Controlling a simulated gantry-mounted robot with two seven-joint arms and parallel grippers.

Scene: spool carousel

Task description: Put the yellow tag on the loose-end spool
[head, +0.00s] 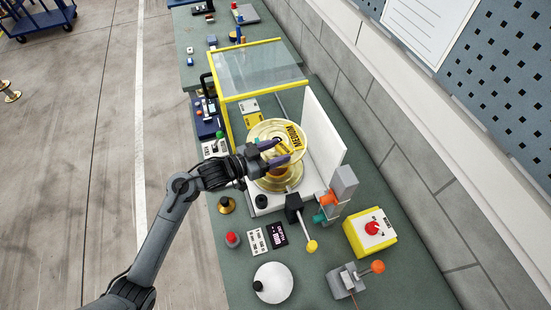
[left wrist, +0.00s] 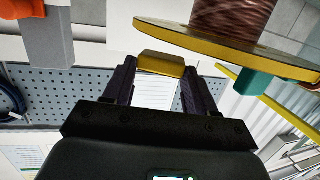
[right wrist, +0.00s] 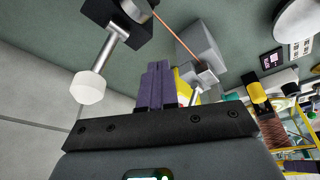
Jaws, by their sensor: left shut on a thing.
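The spool (head: 262,128) stands in the yellow-framed machine, with a pale yellowish upper flange and a brassy lower part. In the left wrist view its yellow flange (left wrist: 225,42) shows with copper-coloured winding above it. My left gripper (head: 280,153) is over the spool, shut on a small yellow tag (left wrist: 160,64). In the left wrist view the tag is between the fingertips, apart from the flange in the picture. Whether it touches the spool elsewhere I cannot tell. My right gripper (right wrist: 155,85) is shut, its fingers together and empty; it is outside the head view. No loose wire end is clear on the spool.
A clear guard (head: 260,70) in a yellow frame stands behind the spool, and a white panel (head: 322,135) on its right. A yellow-tipped lever (head: 312,246), a red-button box (head: 370,232), an orange-knobbed device (head: 347,281) and a white disc (head: 274,283) are in front.

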